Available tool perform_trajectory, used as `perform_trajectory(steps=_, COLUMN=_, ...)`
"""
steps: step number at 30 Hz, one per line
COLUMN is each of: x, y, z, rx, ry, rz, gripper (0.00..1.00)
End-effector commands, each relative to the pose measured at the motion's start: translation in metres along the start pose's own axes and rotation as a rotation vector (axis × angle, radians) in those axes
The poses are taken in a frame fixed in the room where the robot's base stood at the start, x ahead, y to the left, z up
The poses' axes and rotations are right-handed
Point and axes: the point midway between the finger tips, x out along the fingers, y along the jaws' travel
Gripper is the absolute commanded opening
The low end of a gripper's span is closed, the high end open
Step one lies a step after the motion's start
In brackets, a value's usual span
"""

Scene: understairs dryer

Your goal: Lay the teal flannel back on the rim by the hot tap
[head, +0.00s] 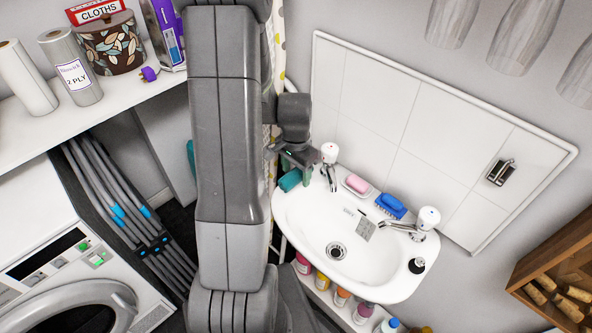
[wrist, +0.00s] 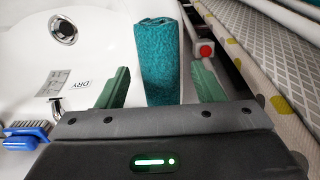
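The teal flannel (head: 290,180) is a roll at the left end of the white basin (head: 298,222), beside the left tap (head: 329,154). In the wrist view the flannel (wrist: 160,62) stretches away from me between my two green fingers, with a gap on each side. My gripper (head: 302,160) is open above the rim beside that tap. The flannel's near end is hidden behind my gripper body in the wrist view. I cannot tell how much of the roll rests on the rim.
A pink soap (head: 358,184), a blue brush (head: 391,206) and the right tap (head: 428,218) line the basin's back edge. Bottles (head: 322,281) stand below the basin.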

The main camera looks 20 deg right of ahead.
Motion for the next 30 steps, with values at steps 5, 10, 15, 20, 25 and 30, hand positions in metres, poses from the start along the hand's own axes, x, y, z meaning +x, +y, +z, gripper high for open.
perform_trajectory(steps=5, x=0.0, y=0.0, z=0.0, rx=0.0, ry=0.0, rz=0.0, gripper=0.61)
perform_trajectory(steps=10, x=-0.003, y=0.0, z=0.0, rx=0.0, ry=0.001, rz=-0.001, gripper=0.61)
perform_trajectory(steps=15, x=-0.022, y=-0.001, z=-0.001, rx=0.0, ry=0.003, rz=-0.003, gripper=0.61)
perform_trajectory(steps=20, x=-0.053, y=-0.001, z=-0.001, rx=0.0, ry=0.005, rz=-0.005, gripper=0.61)
perform_trajectory(steps=25, x=-0.09, y=-0.001, z=-0.001, rx=0.0, ry=0.005, rz=-0.004, gripper=0.61)
perform_trajectory(steps=30, x=-0.12, y=-0.001, z=-0.001, rx=0.0, ry=0.003, rz=-0.003, gripper=0.61)
